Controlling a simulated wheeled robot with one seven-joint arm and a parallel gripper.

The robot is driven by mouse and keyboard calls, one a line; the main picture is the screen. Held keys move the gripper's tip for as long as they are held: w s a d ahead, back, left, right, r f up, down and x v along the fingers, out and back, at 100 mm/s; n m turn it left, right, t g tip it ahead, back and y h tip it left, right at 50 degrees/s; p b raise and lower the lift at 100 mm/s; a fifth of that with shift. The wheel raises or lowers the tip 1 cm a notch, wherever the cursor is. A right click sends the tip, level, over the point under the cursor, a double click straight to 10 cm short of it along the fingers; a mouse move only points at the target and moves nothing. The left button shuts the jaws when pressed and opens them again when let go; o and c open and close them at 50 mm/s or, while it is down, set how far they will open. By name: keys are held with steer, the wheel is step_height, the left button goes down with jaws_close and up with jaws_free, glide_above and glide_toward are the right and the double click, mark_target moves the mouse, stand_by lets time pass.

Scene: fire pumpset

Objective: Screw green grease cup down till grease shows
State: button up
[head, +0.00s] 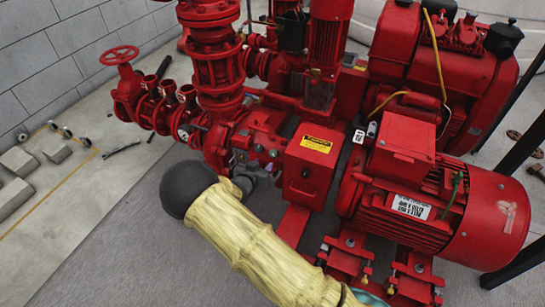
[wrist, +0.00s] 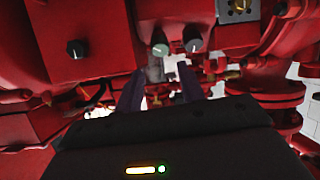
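In the wrist view, my gripper (wrist: 160,80) has its two dark fingers apart, with a gap between them, pointing at the red pump housing. Just beyond the fingertips are a rounded cap with a greenish tint (wrist: 160,44), which may be the green grease cup, and a darker cap (wrist: 192,39) to its right. A small grey cylindrical part shows between the fingers below the greenish cap. No contact is clear. No grease can be made out.
A red box with a yellow label (head: 316,145) stands right of my arm, beside the red motor (head: 440,205). Red valves and pipes (head: 160,105) crowd the left. A black knob (wrist: 76,48) is on a red face.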

mark_target(272, 154)
steer(key=b+x, duration=0.3)
steer(key=x, duration=0.8)
steer(key=shift+c, duration=0.5)
steer(key=c, duration=0.6)
